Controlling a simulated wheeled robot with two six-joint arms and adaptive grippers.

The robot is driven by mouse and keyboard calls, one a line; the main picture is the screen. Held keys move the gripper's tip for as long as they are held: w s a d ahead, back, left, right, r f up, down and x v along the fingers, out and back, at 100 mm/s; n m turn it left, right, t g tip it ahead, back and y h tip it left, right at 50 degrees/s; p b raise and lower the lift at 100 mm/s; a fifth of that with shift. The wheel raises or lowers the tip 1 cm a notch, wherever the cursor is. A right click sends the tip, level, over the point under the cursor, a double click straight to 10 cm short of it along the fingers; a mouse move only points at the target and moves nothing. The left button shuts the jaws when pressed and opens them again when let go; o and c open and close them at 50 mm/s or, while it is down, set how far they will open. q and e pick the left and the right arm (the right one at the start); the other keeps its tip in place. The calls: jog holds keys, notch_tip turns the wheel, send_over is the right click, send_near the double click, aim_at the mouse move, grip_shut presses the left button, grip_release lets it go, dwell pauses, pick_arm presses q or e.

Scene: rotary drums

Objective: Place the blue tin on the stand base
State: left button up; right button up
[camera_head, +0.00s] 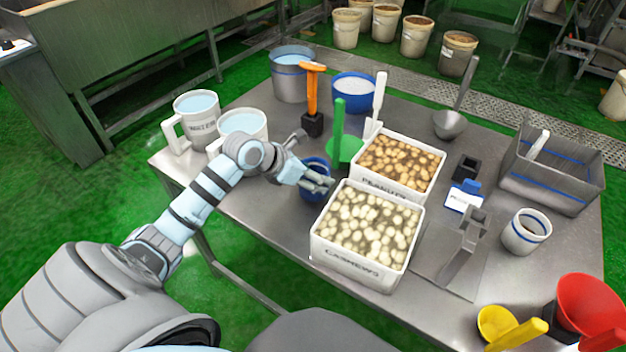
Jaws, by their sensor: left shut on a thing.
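The blue tin (312,195) is near the middle of the metal table, just left of the cashews bin. My left gripper (322,182) is shut on it at the rim, and its fingers cover part of the tin. I cannot tell whether the tin touches the tabletop. What looks like the stand base (434,262), a flat metal plate with an upright bracket (466,245), is right of the cashews bin and apart from the tin. My right gripper is not in view.
The cashews bin (322,245) and peanuts bin (436,186) lie between tin and stand. A green scoop (340,130), black-based orange tool (312,90) and water jugs (196,122) stand behind. A striped tin (526,232) and grey tray (560,190) are at right.

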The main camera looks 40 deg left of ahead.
pick_arm(q)
jog(key=shift+f, duration=0.75)
jog(key=shift+f, duration=0.1)
jog(key=o, duration=0.9)
jog(key=shift+f, duration=0.1)
jog(key=o, duration=0.5)
